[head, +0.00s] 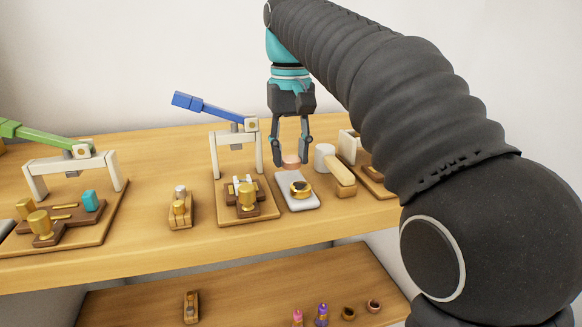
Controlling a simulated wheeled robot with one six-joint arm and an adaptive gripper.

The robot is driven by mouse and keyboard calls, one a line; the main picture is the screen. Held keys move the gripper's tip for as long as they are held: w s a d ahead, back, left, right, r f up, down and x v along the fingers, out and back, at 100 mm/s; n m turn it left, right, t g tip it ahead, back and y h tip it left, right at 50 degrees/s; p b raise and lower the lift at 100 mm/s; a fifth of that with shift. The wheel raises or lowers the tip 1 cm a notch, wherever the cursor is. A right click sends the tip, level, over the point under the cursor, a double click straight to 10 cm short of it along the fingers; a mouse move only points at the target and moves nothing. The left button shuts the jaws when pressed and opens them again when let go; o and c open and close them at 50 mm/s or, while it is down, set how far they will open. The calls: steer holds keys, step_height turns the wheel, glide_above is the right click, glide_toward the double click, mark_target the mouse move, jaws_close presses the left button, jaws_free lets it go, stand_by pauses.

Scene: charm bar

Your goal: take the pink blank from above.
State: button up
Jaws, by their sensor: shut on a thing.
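The pink blank (291,162) is a small, pale pink rounded piece between the fingertips of my gripper (291,158). My gripper points straight down and is shut on the blank from above. The blank is at the back end of a light grey pad (304,203). I cannot tell whether it touches the pad or hangs just above it.
A black and gold round piece (301,188) sits on the pad. A press with a blue lever (212,110) stands to the left, another with a green lever (40,137) farther left. A white-headed mallet (341,180) lies right. Small items stand on the lower shelf (250,290).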

mark_target(291, 158)
steer(key=shift+r, duration=1.8)
